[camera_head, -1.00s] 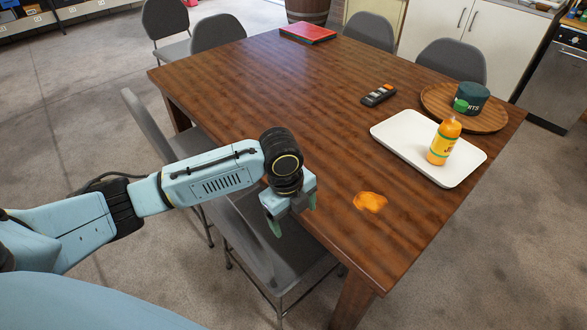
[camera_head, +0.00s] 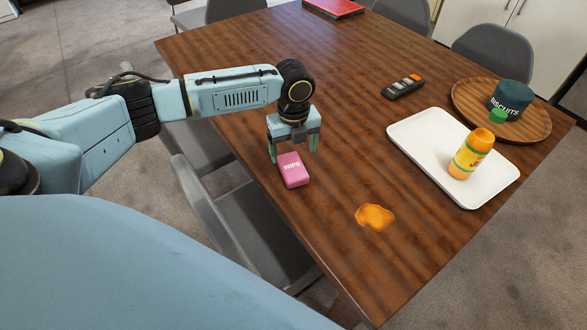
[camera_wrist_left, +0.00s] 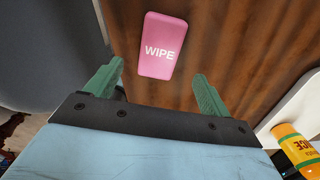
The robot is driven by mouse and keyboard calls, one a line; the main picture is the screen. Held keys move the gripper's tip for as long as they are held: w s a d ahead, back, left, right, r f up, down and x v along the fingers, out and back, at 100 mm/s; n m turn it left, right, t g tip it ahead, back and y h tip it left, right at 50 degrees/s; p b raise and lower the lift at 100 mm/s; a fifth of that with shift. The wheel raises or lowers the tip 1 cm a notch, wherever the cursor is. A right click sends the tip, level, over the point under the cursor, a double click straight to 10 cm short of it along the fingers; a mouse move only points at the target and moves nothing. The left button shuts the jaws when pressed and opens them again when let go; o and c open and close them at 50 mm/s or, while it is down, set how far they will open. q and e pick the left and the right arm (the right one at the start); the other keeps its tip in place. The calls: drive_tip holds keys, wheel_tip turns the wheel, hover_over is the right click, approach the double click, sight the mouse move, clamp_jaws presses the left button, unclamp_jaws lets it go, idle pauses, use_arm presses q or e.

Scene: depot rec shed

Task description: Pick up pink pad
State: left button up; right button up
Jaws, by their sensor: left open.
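The pink pad (camera_head: 293,170), marked WIPE, lies flat on the wooden table near its left edge. My left gripper (camera_head: 293,157) is open and empty, with its green fingers pointing down just behind the pad in the head view. In the left wrist view the pad (camera_wrist_left: 159,46) lies ahead of the open gripper (camera_wrist_left: 158,80), roughly centred between the fingers and beyond their tips. I cannot tell the exact height of the fingertips above the table. My right gripper is not in view.
A white tray (camera_head: 420,150) holds a juice bottle (camera_head: 470,156). Grey chairs stand around.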

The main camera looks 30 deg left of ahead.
sight(292, 166)
use_arm(q)
drive_tip(key=shift+f, duration=0.75)
drive_tip(key=shift+w+f, duration=0.1)
drive_tip(key=shift+f, duration=0.9)
drive_tip(key=f, duration=0.1)
drive_tip(key=f+b, duration=0.1)
drive_tip(key=f, duration=0.1)
drive_tip(key=shift+a+f, duration=0.25)
drive_tip(key=shift+f, duration=0.25)
drive_tip(key=c, duration=1.1)
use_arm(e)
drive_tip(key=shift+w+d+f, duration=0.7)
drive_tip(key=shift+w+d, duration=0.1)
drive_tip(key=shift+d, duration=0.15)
use_arm(q)
drive_tip(key=shift+o, duration=0.2)
drive_tip(key=shift+r, duration=0.1)
